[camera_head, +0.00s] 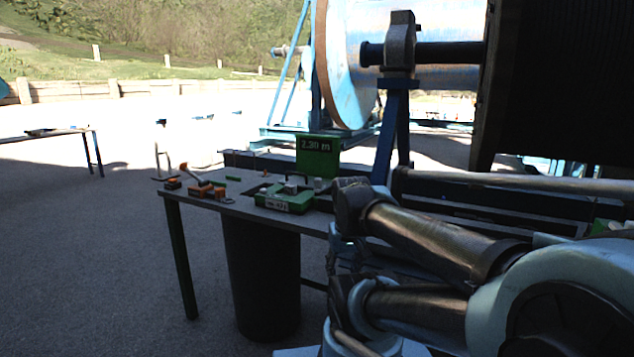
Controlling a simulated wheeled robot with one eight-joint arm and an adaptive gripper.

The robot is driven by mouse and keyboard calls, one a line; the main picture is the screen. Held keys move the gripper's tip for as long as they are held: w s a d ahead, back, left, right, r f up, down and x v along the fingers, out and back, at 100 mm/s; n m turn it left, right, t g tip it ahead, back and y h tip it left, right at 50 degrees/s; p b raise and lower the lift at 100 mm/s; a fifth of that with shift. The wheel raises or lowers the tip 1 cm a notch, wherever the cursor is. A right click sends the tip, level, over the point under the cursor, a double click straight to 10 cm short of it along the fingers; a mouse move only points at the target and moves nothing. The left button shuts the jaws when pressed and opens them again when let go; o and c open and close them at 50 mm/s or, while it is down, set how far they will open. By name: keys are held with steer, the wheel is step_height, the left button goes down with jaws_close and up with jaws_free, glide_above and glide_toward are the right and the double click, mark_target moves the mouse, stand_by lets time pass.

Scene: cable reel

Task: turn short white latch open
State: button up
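No short white latch can be made out for certain. A green device (284,201) with a white label lies on the work table (232,207). Small pale parts (291,188) sit on top of it, too small to tell apart. Behind it stands a green display (318,145) reading "2.30 m". My arm's dark and pale blue links fill the lower right and cover the right part of the table. No gripper fingers show, so my gripper is not in view.
A black bin (262,275) stands underneath. A large cable reel (345,60) stands behind. Open ground lies left; another table (55,132) is farther off.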

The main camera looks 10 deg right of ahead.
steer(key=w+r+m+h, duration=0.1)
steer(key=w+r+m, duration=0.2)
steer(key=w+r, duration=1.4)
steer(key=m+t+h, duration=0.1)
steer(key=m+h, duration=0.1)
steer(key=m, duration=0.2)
glide_toward(318, 178)
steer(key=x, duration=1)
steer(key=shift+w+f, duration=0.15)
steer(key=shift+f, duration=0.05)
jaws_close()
